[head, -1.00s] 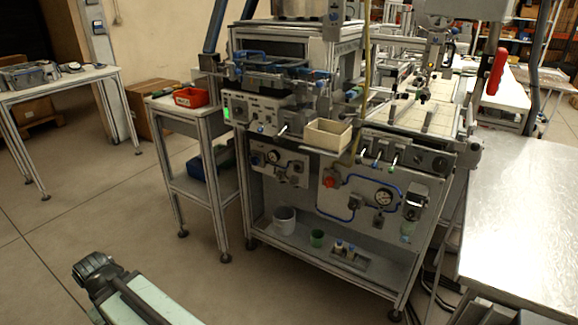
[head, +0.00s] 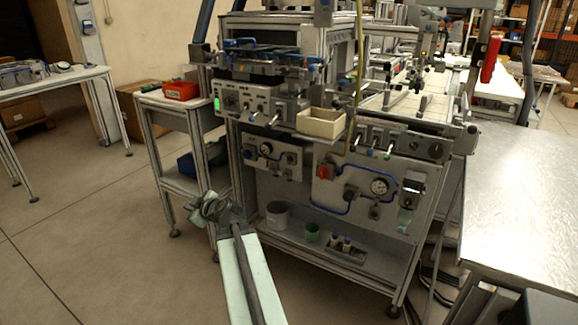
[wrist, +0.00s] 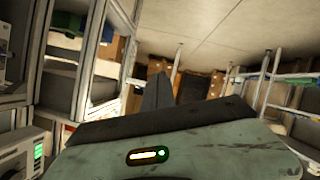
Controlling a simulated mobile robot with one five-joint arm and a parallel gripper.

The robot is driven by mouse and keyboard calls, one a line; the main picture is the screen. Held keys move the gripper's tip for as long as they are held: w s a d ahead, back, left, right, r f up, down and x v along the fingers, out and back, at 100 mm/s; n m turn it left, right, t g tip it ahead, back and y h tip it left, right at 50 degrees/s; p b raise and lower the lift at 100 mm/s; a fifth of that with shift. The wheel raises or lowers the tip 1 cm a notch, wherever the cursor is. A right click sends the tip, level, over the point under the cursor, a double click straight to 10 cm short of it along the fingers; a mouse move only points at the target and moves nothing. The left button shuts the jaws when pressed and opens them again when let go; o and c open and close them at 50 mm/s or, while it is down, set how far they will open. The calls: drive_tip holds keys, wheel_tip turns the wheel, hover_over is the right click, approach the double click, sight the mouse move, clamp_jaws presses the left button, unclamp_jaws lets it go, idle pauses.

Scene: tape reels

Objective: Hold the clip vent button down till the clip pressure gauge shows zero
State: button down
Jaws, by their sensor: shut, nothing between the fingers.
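A machine on an aluminium frame fills the middle of the head view. A small round gauge (head: 265,149) sits on its left lower panel (head: 287,160), beside small fittings. Labels are too small to read, so I cannot tell which gauge is the clip gauge or which part is the vent button. My gripper (head: 197,207) is low in front of the machine's left side, apart from both panels. Its dark shut fingers (wrist: 158,92) show empty in the wrist view.
A side trolley (head: 183,110) with a red bin (head: 180,90) stands close left of the machine. A cream open box (head: 322,123) juts out above the panels. Cups and bottles stand on the lower shelf.

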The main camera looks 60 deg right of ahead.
sight(290, 159)
drive_tip(key=s+d+r+m+h+b, duration=0.1)
drive_tip(key=s+d+r+h, duration=0.1)
drive_tip(key=s+d+h, duration=0.3)
drive_tip(key=s+d+r+m+g+h+b, duration=0.1)
drive_tip(key=s+d+r+h, duration=0.2)
drive_tip(key=s+d, duration=1)
drive_tip(key=d+h, duration=0.2)
drive_tip(key=d, duration=0.4)
drive_tip(key=shift+d+m, duration=0.2)
drive_tip(key=shift+m, duration=0.2)
drive_tip(key=shift+w, duration=0.1)
drive_tip(key=d, duration=0.8)
drive_tip(key=shift+d, duration=0.4)
drive_tip(key=shift+d, duration=0.1)
drive_tip(key=shift+d, duration=0.3)
